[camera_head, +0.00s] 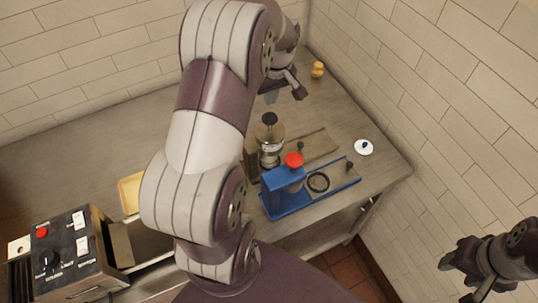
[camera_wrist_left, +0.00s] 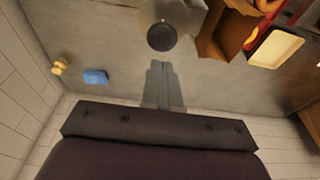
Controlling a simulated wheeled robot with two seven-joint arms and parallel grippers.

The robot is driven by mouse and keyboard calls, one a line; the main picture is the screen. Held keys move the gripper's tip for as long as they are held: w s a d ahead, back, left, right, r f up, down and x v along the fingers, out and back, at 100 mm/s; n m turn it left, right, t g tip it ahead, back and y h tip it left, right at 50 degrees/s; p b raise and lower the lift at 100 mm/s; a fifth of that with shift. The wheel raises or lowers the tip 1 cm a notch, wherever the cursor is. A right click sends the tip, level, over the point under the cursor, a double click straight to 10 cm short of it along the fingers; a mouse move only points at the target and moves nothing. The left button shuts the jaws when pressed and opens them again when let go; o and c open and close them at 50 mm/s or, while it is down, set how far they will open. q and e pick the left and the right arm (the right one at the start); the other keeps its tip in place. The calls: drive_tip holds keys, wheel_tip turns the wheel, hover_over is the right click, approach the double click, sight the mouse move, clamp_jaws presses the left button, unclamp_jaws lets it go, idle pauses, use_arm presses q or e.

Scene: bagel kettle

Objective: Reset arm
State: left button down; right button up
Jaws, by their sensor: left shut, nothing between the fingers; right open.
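My left arm reaches up across the middle of the head view. My left gripper (camera_head: 290,88) is above the back of the counter (camera_head: 340,118), shut and empty, partly hidden by its own wrist. My right gripper (camera_head: 466,268) is open and empty at the lower right of the head view, clear of the counter. A metal kettle-like vessel with a black knob (camera_head: 269,120) stands on the counter; it also shows in the left wrist view (camera_wrist_left: 162,36).
A blue device with a red knob (camera_head: 284,182) stands near the front edge. A white disc (camera_head: 363,147) lies right of it. A small yellow object (camera_head: 318,69) is at the back, near a blue block (camera_wrist_left: 95,77). A control box (camera_head: 70,250) is at lower left. Tiled walls enclose the counter.

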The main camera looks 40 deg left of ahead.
use_arm(q)
wheel_tip(320, 180, up, 2)
drive_tip(key=shift+r+p, duration=0.1)
drive_tip(key=shift+p, duration=0.25)
use_arm(e)
drive_tip(key=shift+r, duration=0.75)
use_arm(q)
drive_tip(key=s+d+m+t+h, duration=0.1)
drive_tip(key=s+d+m, duration=0.45)
drive_tip(key=d, duration=0.25)
drive_tip(key=s+d+m+t+h, duration=0.1)
drive_tip(key=s+d+m, duration=0.4)
drive_tip(key=d, duration=0.4)
wheel_tip(320, 180, down, 14)
drive_tip(key=s+m+g+b, duration=0.1)
drive_tip(key=s+m+b, duration=0.1)
drive_tip(key=b, duration=1)
drive_tip(key=shift+s+d+g, duration=0.3)
drive_tip(key=shift+s, duration=0.05)
use_arm(e)
wheel_tip(320, 180, down, 12)
use_arm(q)
drive_tip(key=shift+w, duration=0.1)
